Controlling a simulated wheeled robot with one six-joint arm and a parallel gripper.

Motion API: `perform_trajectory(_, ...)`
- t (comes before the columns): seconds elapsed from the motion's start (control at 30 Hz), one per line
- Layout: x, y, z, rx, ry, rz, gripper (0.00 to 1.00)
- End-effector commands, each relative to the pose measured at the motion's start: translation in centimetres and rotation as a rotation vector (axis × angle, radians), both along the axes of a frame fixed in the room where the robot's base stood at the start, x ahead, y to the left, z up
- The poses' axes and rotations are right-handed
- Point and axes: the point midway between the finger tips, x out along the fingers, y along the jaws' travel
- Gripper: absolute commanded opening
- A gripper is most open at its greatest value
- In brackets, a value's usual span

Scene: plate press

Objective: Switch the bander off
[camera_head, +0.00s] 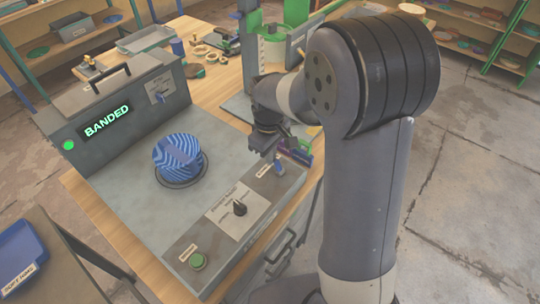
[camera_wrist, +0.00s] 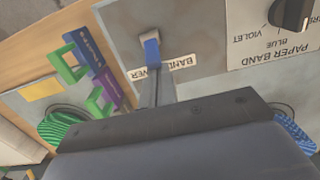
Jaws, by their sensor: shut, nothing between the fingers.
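The bander (camera_head: 125,160) is a grey machine on a wooden bench. Its display (camera_head: 106,120) reads BANDED in green and a green lamp (camera_head: 68,145) is lit. A blue-tipped lever (camera_head: 280,168) stands on the front panel's right end. In the wrist view the blue lever (camera_wrist: 151,48) is just beyond my fingertips, beside a label partly hidden by my fingers. My gripper (camera_head: 268,152) points down at the lever; its shut fingers also show in the wrist view (camera_wrist: 153,75). Whether they touch the lever I cannot tell.
A blue striped stack (camera_head: 178,158) sits in the bander's round seat. A black knob (camera_head: 239,208) and a green button (camera_head: 198,261) share the front panel. A blue tray (camera_head: 22,262) lies at lower left.

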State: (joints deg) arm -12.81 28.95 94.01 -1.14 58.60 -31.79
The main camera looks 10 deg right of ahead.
Motion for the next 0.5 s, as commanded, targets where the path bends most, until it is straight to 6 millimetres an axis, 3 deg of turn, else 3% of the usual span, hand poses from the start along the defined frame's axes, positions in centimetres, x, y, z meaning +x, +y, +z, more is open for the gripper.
perform_trajectory(0.5,-0.61,-0.72,-0.02,0.132,-0.135,-0.004,0.00)
